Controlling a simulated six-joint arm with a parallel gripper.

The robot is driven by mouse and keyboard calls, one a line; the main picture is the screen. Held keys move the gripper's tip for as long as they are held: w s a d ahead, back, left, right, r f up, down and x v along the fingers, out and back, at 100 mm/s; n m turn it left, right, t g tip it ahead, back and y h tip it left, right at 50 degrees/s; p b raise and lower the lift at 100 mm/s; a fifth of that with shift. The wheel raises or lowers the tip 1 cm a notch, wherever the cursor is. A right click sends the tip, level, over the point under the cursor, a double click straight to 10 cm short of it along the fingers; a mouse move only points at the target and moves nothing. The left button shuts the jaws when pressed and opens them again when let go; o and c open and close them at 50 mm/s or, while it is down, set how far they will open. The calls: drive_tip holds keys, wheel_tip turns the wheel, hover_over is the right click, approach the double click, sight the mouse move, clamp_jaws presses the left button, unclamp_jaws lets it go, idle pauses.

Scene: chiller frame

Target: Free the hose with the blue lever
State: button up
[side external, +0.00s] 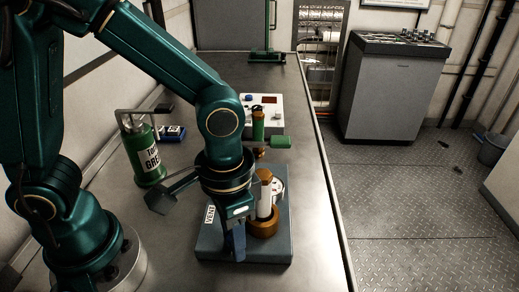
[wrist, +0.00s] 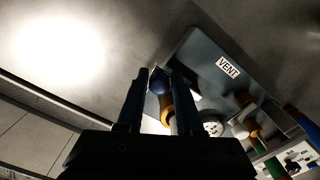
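A grey-blue base block (side external: 210,246) marked VENT stands on the bench, also in the wrist view (wrist: 205,55). On it are an orange-brown collar (side external: 264,224), a white hose end (side external: 264,205) with a brown top, and a round white dial (side external: 278,188). In the wrist view, a rounded blue piece (wrist: 159,82), probably the end of the blue lever, shows between my fingertips; the orange collar (wrist: 166,116) is beyond it. My gripper (wrist: 160,90) has its fingers apart around the blue piece. Contact is unclear. In the side view, my gripper (side external: 234,240) points down at the block's front, hiding part of it.
A green canister (side external: 144,158) with a handle stands left of my arm, near a small blue box (side external: 171,132). A green-handled fitting (side external: 280,142) and a white control box (side external: 266,108) stand behind the block. Bare bench lies at the front right.

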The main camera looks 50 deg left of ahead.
idle(0.3)
drive_tip(key=shift+w+d, duration=0.55)
drive_tip(key=shift+w, duration=0.15)
